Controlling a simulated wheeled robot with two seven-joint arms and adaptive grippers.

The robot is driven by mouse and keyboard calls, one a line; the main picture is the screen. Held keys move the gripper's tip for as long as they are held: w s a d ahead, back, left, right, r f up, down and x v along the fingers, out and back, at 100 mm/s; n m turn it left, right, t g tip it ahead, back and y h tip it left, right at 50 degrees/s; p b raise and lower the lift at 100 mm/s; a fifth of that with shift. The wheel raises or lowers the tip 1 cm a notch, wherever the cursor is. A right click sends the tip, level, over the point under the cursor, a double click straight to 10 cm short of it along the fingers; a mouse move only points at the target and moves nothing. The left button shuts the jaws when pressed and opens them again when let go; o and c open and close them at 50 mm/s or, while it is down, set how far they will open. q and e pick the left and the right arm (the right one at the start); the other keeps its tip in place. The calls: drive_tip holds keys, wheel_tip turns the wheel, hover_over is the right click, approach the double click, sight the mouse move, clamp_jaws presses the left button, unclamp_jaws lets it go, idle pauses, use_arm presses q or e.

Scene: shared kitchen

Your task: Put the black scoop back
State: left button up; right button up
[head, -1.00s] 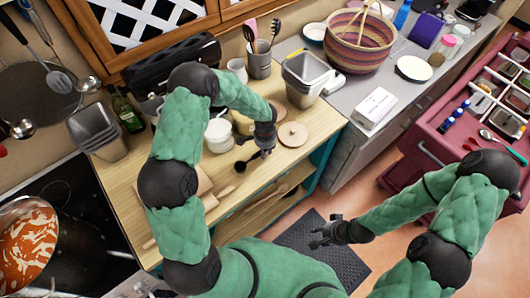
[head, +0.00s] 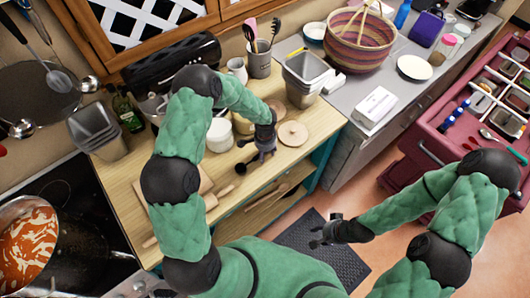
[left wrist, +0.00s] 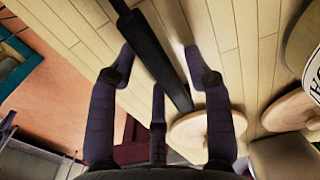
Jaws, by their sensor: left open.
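The black scoop (head: 240,168) lies on the light wooden counter (head: 125,174) in the head view, just left of my left gripper. My left gripper (head: 262,156) is open, low over the counter beside the round wooden lid. In the left wrist view, a long black handle (left wrist: 155,55), seemingly the scoop's, runs diagonally between the spread fingers of my left gripper (left wrist: 160,75). I cannot tell whether any finger touches it. My right gripper (head: 318,240) is empty with its fingers apart, over the dark floor mat.
A round wooden lid (head: 293,133) lies right of my left gripper. A grey utensil holder (head: 258,64), metal bins (head: 306,72) and a white jar (head: 219,134) stand behind. A rolling pin and board lie front left. A woven basket (head: 360,42) stands on the grey counter.

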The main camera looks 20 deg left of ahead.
use_arm(q)
drive_tip(key=shift+r, duration=0.1)
wheel_tip(320, 180, up, 11)
drive_tip(key=s+d+f+n+h, duration=0.2)
drive_tip(key=s+d+f+n, duration=0.2)
drive_tip(key=s+f, duration=0.3)
drive_tip(key=s+d+f+n+h, duration=0.2)
drive_tip(key=s+d+f+n, duration=0.2)
drive_tip(key=s, duration=1.1)
drive_tip(key=x, duration=0.5)
drive_tip(key=shift+s+d, duration=0.25)
drive_tip(key=shift+d, duration=0.15)
